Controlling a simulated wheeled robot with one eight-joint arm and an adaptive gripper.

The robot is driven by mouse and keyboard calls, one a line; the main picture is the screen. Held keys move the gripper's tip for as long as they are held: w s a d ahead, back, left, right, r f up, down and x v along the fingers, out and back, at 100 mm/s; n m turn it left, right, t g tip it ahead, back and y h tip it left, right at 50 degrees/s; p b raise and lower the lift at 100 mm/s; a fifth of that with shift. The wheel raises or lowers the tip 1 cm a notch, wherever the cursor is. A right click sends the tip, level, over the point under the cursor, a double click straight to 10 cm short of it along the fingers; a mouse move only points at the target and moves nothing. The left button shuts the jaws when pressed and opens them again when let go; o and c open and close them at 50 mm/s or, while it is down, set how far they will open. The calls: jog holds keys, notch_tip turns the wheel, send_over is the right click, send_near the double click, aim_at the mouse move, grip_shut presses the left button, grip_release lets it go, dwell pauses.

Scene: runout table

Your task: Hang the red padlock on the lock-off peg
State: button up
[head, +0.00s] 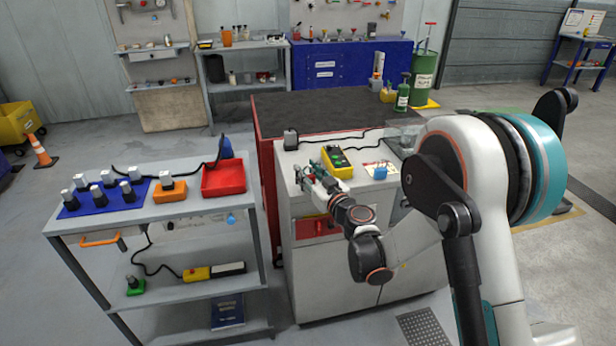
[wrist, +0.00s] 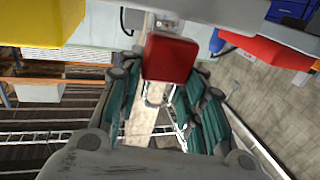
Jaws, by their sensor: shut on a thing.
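The red padlock (wrist: 171,58) shows in the wrist view between the tips of my gripper (wrist: 160,72). Its red body faces the camera, and a pale loop, which looks like its shackle (wrist: 157,93), shows between the fingers. In the head view my gripper (head: 310,181) is at the front left edge of the grey cabinet's top, and the padlock cannot be made out there. I cannot clearly pick out the lock-off peg in either view. A red panel (head: 316,226) is on the cabinet front below my gripper.
The grey cabinet (head: 350,262) carries a yellow box (head: 338,163) and a cable. A trolley (head: 205,206) on the left holds a red tray (head: 223,179), an orange block (head: 170,190) and a blue mat (head: 99,207) with several dark connectors. A dark-topped bench (head: 330,108) stands behind.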

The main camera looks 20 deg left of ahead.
aim_at(308, 175)
notch_tip(308, 175, up, 19)
jog(key=p, duration=0.6)
jog(key=shift+f, duration=0.2)
